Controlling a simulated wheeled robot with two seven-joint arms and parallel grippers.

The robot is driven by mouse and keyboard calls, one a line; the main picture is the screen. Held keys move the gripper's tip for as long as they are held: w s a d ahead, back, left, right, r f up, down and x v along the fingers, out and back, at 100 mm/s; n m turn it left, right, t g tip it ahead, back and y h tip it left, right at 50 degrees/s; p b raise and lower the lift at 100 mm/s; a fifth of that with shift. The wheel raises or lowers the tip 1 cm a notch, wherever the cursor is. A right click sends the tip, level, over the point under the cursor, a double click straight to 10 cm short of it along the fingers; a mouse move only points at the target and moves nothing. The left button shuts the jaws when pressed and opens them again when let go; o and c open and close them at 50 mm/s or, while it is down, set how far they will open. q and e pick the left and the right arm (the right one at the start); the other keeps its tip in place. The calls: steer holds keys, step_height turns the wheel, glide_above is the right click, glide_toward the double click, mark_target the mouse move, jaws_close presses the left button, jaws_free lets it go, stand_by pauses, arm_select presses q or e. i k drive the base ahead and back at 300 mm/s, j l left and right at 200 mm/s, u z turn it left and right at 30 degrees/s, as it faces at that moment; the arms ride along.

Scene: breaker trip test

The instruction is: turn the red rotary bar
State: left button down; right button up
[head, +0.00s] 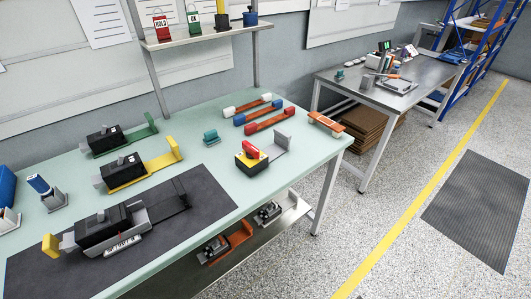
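The red rotary bar (250,151) sits on top of a yellow and black block (251,162) near the right part of the pale green workbench (215,187). The bar lies across the top of the block at a slant. A light grey bracket (281,143) stands against the block's right side. Neither of my grippers shows in the head view.
Orange-red bars with white, red and blue ends (263,121) lie behind the block. A teal piece (211,137) stands to its left. Black devices on green, yellow and grey holders (112,227) fill the left side. A shelf (200,36) with tags stands above.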

mark_target(252, 152)
steer(key=i+l+u, duration=0.1)
steer(key=u, duration=0.5)
steer(key=i+l+u, duration=0.15)
steer(key=l, duration=0.25)
steer(key=i+l+u, duration=0.1)
steer(key=l, duration=0.3)
steer(key=i+l+u, duration=0.15)
steer(key=l, duration=0.25)
steer(key=i+l+u, duration=0.15)
steer(key=l, duration=0.3)
steer(key=i+l+u, duration=0.15)
steer(key=l, duration=0.3)
